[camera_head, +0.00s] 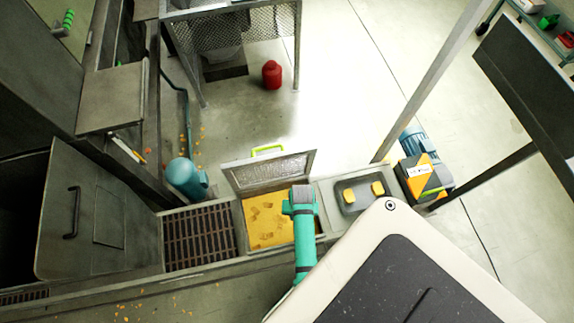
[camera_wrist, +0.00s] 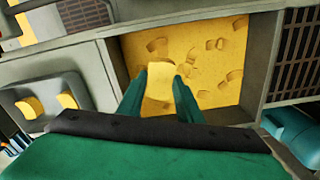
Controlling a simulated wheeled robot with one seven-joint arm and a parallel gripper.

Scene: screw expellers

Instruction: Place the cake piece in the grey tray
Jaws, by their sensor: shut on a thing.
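My gripper (camera_wrist: 159,88) is shut on a yellow cake piece (camera_wrist: 160,80), which shows between its two green fingers in the wrist view. It is over the bin of yellow cake (camera_wrist: 207,88), where several pieces lie on the yellow material. In the head view my green arm covers the right part of this bin (camera_head: 262,222), and the held piece is hidden. The grey tray (camera_head: 365,206) is to the right of the bin and holds two yellow pieces. It shows at the left in the wrist view (camera_wrist: 66,79).
A raised lid (camera_head: 270,172) stands at the back edge of the bin. A slatted grate (camera_head: 199,237) is to its left, next to a blue-green cylinder (camera_head: 186,178). A motor with an orange and black housing (camera_head: 425,178) stands right of the tray.

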